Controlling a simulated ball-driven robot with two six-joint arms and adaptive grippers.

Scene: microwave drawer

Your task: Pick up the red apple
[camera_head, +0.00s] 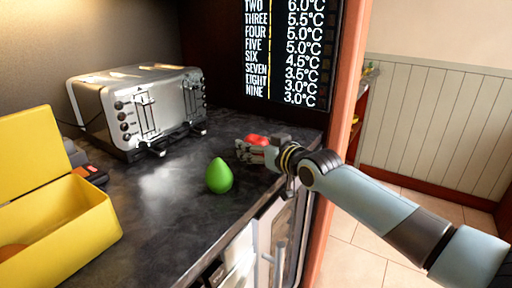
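The red apple (257,139) is on the dark countertop (170,215), near its right end and close to the back. Only its upper part shows, as my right gripper (246,152) covers the lower front. The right arm comes in from the right, and its fingers are at the apple, seeming to overlap or touch it. I cannot tell whether the fingers are closed on it. My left gripper is not in view.
A green pear-shaped object (219,177) stands just left of and nearer than the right gripper. A silver toaster (150,105) stands at the back left. An open yellow box (75,220) is at the left front. A dark board with temperatures (290,50) is behind.

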